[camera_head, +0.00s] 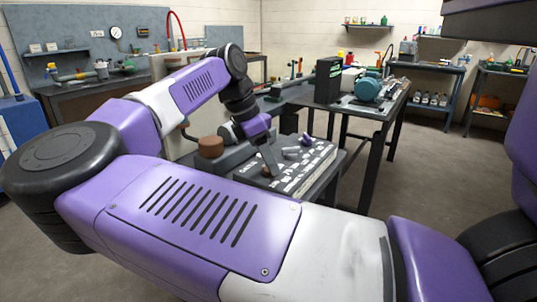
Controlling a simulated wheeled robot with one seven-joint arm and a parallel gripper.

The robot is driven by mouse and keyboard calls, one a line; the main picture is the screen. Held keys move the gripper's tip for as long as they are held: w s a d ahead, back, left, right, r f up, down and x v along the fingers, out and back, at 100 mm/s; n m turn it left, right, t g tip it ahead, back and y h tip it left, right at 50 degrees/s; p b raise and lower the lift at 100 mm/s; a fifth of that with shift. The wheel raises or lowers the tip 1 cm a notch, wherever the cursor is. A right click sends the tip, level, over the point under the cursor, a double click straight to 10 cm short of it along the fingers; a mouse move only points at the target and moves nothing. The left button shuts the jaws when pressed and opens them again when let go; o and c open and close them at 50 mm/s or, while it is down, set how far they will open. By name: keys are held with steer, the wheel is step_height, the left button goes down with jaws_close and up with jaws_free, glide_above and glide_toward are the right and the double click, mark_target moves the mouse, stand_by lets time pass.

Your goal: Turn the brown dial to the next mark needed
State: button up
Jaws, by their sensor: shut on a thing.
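A brown round block (211,147), which looks like the brown dial, sits on a grey box at the left of the small bench. Its marks are too small to read. In the picture the gripper is apart from the brown block. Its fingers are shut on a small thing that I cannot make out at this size.
Small purple and grey pieces (306,140) stand on the board right of my gripper. Behind is a dark workbench (385,107) with a teal motor (367,89) and a black box (328,80). My own arm crosses the foreground and hides part of the bench. Floor at right is clear.

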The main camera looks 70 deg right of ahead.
mark_target(257, 175)
steer(key=shift+m+y, duration=0.3)
steer(key=shift+m, duration=0.3)
steer(key=o, duration=1.4)
steer(key=shift+c, duration=0.2)
steer(key=p+v, duration=0.1)
steer(key=v, duration=0.6)
steer(key=shift+w+r+p, duration=0.25)
steer(key=shift+r+p, duration=0.1)
